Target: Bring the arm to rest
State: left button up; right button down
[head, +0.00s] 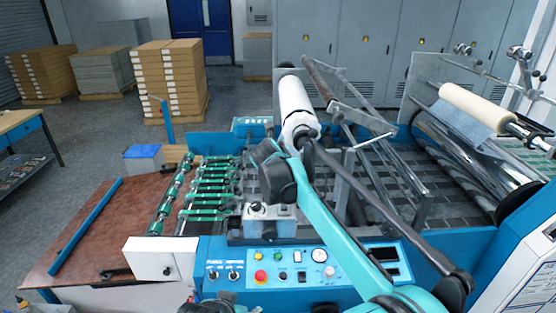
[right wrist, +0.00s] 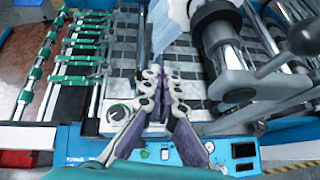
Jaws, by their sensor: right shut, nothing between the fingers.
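My right arm reaches in from the lower right in the head view, its teal links above the laminating machine's control panel (head: 290,275). Its gripper is hard to make out there. In the right wrist view my right gripper (right wrist: 163,80) has its fingers together, with nothing between them. It is over the machine's front edge, beside a grey box with a black knob (right wrist: 118,112). The white roll (head: 293,98) sits on a shaft behind my arm, which covers part of the view there. My left gripper is not in view.
A cream roll (head: 475,108) sits on a shaft at the right, above a shiny roller. A long dark bar (head: 375,205) slants close to my right arm. Green rollers (head: 205,195) and a brown feed table (head: 110,225) lie left. Stacked cartons (head: 170,80) stand behind.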

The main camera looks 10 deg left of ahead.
jog(key=s+d+f+m+g+h+b, duration=0.1)
jog(key=s+d+f+m+b, duration=0.25)
jog(key=s+d+m, duration=0.4)
jog(key=s+d+f+m+g+b, duration=0.15)
jog(key=s+d+f+m, duration=0.3)
jog(key=d, duration=0.55)
jog(key=s+d+f+m+h+b, duration=0.1)
jog(key=s+d+f+m+b, duration=0.25)
jog(key=s+d+m, duration=0.45)
jog(key=s+d+f+m+g+b, duration=0.1)
jog(key=s+d+f+m+b, duration=0.2)
jog(key=s+d+f+m, duration=0.2)
jog(key=s+d+f+m+g+b, duration=0.1)
jog(key=s+d+f+m+b, duration=0.2)
jog(key=s+f+m, duration=0.8)
jog(key=s+d+f, duration=0.2)
jog(key=s+f, duration=0.2)
jog(key=f, duration=0.1)
jog(key=shift+s+d+m+y+b, duration=0.3)
jog(key=shift+s+m, duration=0.1)
jog(key=shift+f, duration=0.1)
